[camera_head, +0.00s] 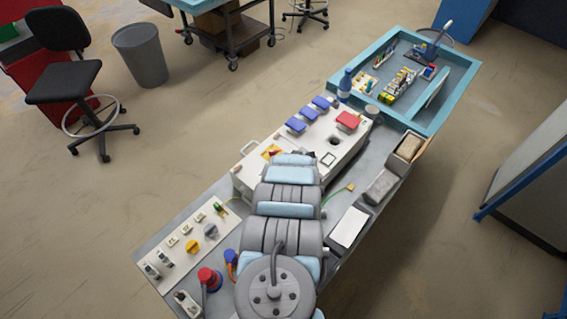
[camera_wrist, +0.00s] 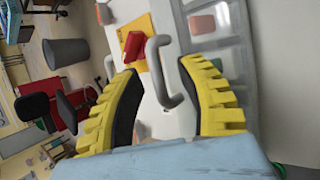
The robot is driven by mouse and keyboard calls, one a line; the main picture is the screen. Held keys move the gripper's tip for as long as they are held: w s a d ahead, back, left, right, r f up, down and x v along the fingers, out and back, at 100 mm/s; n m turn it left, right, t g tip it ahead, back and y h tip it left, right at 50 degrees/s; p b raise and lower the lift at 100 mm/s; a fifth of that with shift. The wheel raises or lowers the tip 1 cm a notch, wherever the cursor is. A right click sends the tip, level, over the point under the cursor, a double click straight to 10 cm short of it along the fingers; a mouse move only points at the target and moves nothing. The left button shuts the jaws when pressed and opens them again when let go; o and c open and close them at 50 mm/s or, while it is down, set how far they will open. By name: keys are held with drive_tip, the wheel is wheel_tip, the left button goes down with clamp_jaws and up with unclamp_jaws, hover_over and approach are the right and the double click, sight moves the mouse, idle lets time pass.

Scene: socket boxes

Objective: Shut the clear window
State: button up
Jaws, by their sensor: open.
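The clear window (camera_wrist: 228,45) is a see-through grey panel at the upper right of the wrist view, over the white box (camera_wrist: 178,122). I cannot tell how far open it stands. A grey bar handle (camera_wrist: 162,82) shows by its left edge. My gripper (camera_wrist: 160,72) is open, with ribbed yellow fingers on either side of the handle in the picture. I cannot tell whether either finger touches it. In the head view, my arm hides the gripper and most of the window area on the white box (camera_head: 318,135).
A red switch on a yellow plate (camera_wrist: 137,47) is near the left finger. Blue covers (camera_head: 308,115) and a red cover (camera_head: 347,121) sit farther along the box. A white panel with knobs (camera_head: 190,240) lies at the left; a blue-rimmed tray (camera_head: 462,92) is at the back.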

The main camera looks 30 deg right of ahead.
drive_tip(key=shift+s+a+r, duration=0.35)
drive_tip(key=shift+a+r, duration=0.05)
drive_tip(key=shift+r, duration=0.25)
drive_tip(key=shift+s+r, duration=0.35)
drive_tip(key=shift+r, duration=0.4)
drive_tip(key=shift+s+a+r, duration=0.3)
drive_tip(key=shift+s+r, duration=0.35)
drive_tip(key=shift+r, duration=0.4)
drive_tip(key=shift+s+a+r, duration=0.2)
drive_tip(key=shift+s, duration=0.2)
